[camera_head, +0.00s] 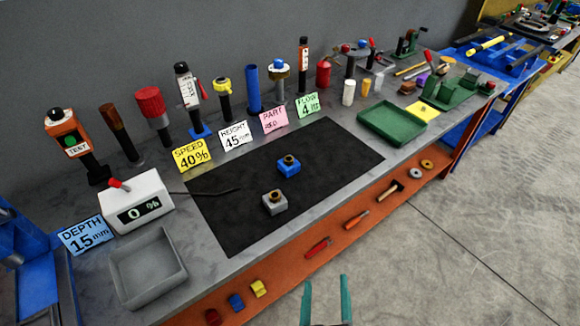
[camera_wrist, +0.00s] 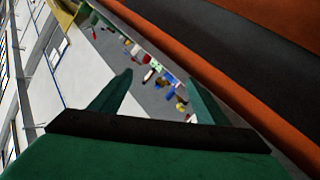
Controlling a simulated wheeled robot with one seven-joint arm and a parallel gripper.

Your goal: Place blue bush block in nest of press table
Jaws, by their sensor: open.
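The blue bush block (camera_head: 289,167) sits on the black mat (camera_head: 320,150) in the head view. It is a small blue block with a brass-coloured bush on top. A grey block (camera_head: 275,204) with a similar bush stands nearer on the same mat. My gripper (camera_head: 328,300) is at the bottom of the head view, off the front of the bench, with its two green fingers apart and nothing between them. The green fingers also show in the wrist view (camera_wrist: 158,100). I cannot tell which thing is the press table or its nest.
A grey tray (camera_head: 148,268) and a white readout box showing 0 % (camera_head: 136,200) are at the left. A green tray (camera_head: 392,121) is at the right. Upright tools and cards line the back. Several small parts lie on the orange front shelf. The mat around the blocks is clear.

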